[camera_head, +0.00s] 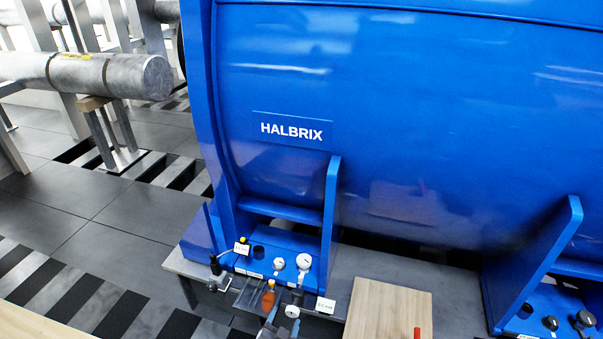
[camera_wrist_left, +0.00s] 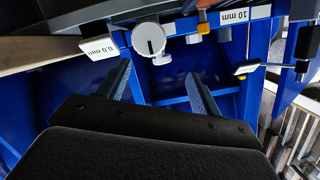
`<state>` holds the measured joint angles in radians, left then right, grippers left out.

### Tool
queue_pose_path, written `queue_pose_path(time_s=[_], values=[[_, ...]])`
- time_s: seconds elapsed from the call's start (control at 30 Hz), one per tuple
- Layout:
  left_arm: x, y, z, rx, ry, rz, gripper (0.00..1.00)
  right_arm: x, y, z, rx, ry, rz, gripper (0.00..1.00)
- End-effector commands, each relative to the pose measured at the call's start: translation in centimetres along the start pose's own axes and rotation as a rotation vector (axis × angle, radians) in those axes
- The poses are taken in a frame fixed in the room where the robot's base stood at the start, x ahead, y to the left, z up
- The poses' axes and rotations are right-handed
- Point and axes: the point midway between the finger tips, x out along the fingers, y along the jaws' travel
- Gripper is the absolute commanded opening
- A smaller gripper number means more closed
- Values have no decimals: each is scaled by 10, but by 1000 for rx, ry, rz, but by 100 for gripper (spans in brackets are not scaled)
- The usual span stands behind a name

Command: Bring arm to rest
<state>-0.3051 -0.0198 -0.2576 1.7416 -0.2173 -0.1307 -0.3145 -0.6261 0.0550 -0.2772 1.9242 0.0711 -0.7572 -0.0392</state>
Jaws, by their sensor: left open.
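My left gripper (camera_head: 280,327) is at the bottom edge of the head view, in front of the small blue shelf under the motor housing. In the left wrist view its two blue-grey fingers (camera_wrist_left: 160,72) stand apart with nothing held between them. A round white dial (camera_wrist_left: 149,40) lies beyond the fingertips; I cannot tell the exact gap. My right gripper is not in view.
The large blue HALBRIX housing (camera_head: 400,120) fills the back. Gauges (camera_head: 304,262), an orange-handled tool (camera_head: 268,299) and a "0.0 mm" tag (camera_head: 325,305) crowd the shelf area. A wooden board (camera_head: 385,310) lies to the right. Open floor (camera_head: 120,215) is at left.

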Motion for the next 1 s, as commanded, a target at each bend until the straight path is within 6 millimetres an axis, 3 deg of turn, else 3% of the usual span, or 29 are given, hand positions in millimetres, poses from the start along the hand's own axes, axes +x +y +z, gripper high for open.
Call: queue_pose_path(time_s=[0.1, 0.37, 0.6, 0.8, 1.0], values=[[-31, -19, -18, -69, -124, 29, 65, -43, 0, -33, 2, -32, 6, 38], [-114, -46, -44, -234, -430, 112, 65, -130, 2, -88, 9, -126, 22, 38], [-209, -66, -83, -370, -708, 198, 65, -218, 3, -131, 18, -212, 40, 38], [-291, -79, -119, -453, -922, 267, 65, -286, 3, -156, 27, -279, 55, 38], [-340, -86, -141, -489, -1045, 307, 65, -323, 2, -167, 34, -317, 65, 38]])
